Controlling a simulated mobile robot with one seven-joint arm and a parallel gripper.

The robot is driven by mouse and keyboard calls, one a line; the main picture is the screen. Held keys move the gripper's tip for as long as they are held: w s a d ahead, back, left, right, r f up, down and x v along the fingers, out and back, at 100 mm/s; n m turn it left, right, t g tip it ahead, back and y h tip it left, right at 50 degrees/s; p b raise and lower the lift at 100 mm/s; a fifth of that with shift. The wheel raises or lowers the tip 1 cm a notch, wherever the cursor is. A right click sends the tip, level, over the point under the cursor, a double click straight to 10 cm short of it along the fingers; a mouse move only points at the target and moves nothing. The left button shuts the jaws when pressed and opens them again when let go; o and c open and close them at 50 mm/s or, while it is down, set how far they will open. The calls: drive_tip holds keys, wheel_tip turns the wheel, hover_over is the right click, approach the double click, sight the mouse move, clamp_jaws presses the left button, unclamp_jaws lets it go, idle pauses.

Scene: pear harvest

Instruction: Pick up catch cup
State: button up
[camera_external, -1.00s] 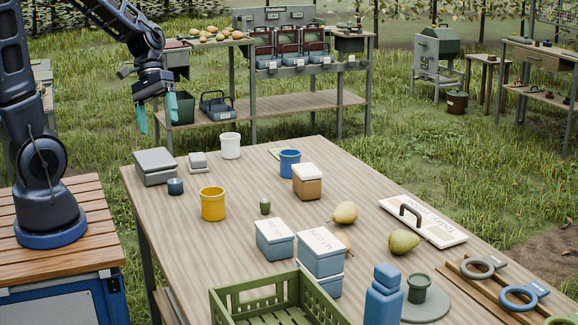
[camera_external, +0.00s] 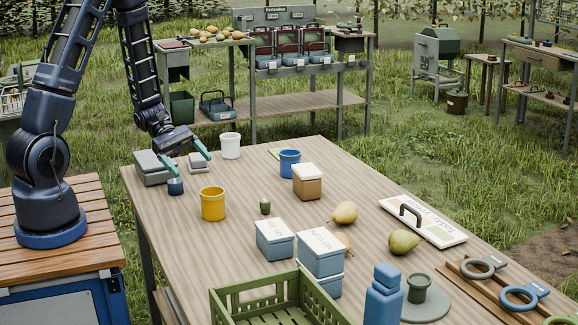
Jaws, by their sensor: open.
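Several cups stand upright on the wooden table, and no label tells which is the catch cup. My gripper (camera_external: 193,167) is open, with teal fingers spread and pointing down to the right. It is low over the table's back left, just above and behind the small dark blue cup. One finger appears close to that cup's rim; contact cannot be told.
A grey box (camera_external: 153,170) and a small grey-white block (camera_external: 198,166) are close to my gripper. Bare tabletop lies around the yellow cup.

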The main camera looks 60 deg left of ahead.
drive_tip(key=a+f+n+t, duration=0.3)
drive_tip(key=a+f+n, duration=0.1)
drive_tip(key=f, duration=0.2)
approach(221, 201)
drive_tip(key=d, duration=0.1)
drive_tip(key=w+d, duration=0.1)
drive_tip(key=w, duration=0.1)
drive_tip(key=shift+d+f+n+y, duration=0.3)
drive_tip(key=shift+d+f, duration=0.05)
drive_tip(key=shift+d, duration=0.05)
drive_tip(key=shift+f+x, duration=0.1)
drive_tip(key=shift+x, duration=1.15)
drive_tip(key=shift+f+x, duration=0.15)
drive_tip(key=shift+x, duration=1.15)
drive_tip(key=shift+s+a, duration=0.1)
drive_tip(key=shift+c, duration=0.5)
drive_tip(key=c, duration=0.9)
